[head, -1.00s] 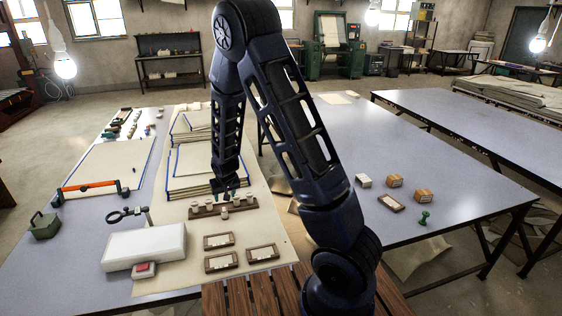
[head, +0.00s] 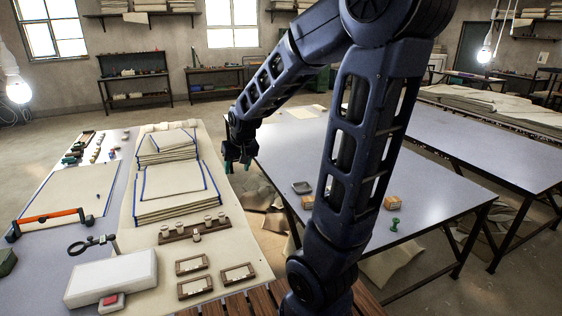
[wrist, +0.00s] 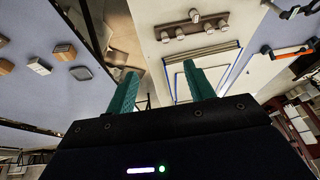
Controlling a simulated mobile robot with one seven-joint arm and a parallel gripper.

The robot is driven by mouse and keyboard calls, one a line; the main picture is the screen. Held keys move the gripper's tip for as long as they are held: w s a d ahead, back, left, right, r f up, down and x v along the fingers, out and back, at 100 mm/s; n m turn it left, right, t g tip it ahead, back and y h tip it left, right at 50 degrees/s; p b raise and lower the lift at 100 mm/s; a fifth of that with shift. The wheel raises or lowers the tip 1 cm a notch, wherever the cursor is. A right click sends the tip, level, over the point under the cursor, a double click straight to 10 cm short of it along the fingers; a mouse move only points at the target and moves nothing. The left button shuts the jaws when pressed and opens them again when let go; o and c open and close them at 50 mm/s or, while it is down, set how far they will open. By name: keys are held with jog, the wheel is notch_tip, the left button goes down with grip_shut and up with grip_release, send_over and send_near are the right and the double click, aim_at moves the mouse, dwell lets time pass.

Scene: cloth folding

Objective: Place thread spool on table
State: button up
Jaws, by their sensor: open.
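Several pale thread spools (head: 208,220) stand along a brown wooden rack (head: 187,232) on the cream-covered left table (head: 140,222). One of these spools (head: 196,237) sits at the rack's front side. The spools also show in the wrist view (wrist: 180,33), along the rack (wrist: 213,17). My gripper (head: 237,166) is raised, above and to the right of the rack, by the folded cloth stacks. In the wrist view my gripper (wrist: 160,72) has its green fingers apart, with nothing seen between them.
Folded blue-edged cloths (head: 180,185) are stacked behind the rack. Small wooden frames (head: 193,264) and a white box (head: 112,278) lie in front. The blue-grey right table (head: 440,195) holds a dark tray (head: 302,187), small blocks (head: 391,202) and a green object (head: 395,225). A gap separates the tables.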

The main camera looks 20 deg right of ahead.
jog(key=s+d+r, duration=0.4)
jog(key=s, duration=0.5)
jog(key=s+d+r+h, duration=0.1)
jog(key=s+d+r, duration=0.3)
jog(key=s, duration=0.5)
jog(key=shift+s+d+r+m, duration=0.15)
jog(key=shift+s+r+m, duration=0.15)
jog(key=shift+r+m, duration=0.15)
